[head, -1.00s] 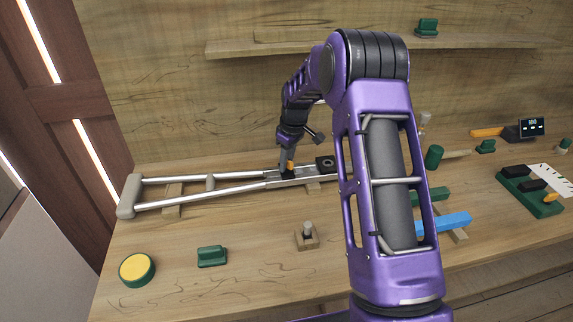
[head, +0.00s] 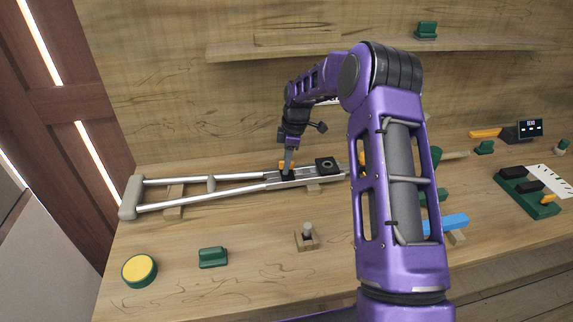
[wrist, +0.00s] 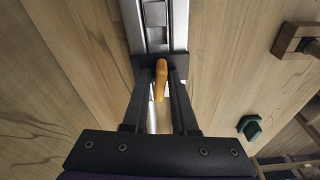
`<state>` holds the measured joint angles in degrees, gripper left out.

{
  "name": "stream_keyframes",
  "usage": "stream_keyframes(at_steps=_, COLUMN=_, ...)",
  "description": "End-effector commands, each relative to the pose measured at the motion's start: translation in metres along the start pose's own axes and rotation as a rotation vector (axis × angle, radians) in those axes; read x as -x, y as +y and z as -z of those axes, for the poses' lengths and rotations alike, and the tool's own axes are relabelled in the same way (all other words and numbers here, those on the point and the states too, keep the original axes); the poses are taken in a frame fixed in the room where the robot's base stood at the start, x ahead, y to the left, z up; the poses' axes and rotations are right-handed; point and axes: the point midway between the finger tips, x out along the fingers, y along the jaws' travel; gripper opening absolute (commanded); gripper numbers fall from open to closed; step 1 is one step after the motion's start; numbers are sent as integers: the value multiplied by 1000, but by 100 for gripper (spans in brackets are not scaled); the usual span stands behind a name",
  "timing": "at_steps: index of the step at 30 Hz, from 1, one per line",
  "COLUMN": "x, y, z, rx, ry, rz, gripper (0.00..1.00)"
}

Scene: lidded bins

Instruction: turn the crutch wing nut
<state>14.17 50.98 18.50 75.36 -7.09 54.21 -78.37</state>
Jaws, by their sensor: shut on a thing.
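The crutch (head: 213,182) lies flat on the bench, its grey padded end at the left and its metal shaft running right. It also shows in the wrist view as a silver shaft (wrist: 163,22) leading away from my gripper. The wing nut (wrist: 160,78) is orange-yellow and sits over the dark block at the crutch's shaft. My gripper (wrist: 161,90) is shut on the wing nut, with one dark finger on each side of it. In the head view my gripper (head: 288,170) points down at the shaft, and the fingertips are small there.
A yellow-topped round green button (head: 139,271), a green block (head: 213,257) and a wooden block with a peg (head: 307,238) stand in front of the crutch. A black square piece with a hole (head: 327,165) lies right of my gripper. My own arm covers part of the right side.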

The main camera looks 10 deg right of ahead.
Motion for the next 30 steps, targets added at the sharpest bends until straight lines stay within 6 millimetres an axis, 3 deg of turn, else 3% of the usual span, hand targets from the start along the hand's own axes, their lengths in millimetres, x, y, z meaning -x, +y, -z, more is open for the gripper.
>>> stream_keyframes(at_steps=5, x=0, y=0, z=0, rx=6, ry=-1, rz=2, gripper=0)
stream_keyframes(at_steps=6, x=0, y=0, z=0, rx=5, ry=-1, rz=2, gripper=30)
stream_keyframes(at_steps=8, x=0, y=0, z=0, rx=5, ry=-1, rz=1, gripper=40)
stream_keyframes(at_steps=19, x=3, y=0, z=0, rx=3, ry=0, rz=0, gripper=40)
stream_keyframes(at_steps=30, x=36, y=0, z=5, rx=3, ry=0, rz=-2, gripper=40)
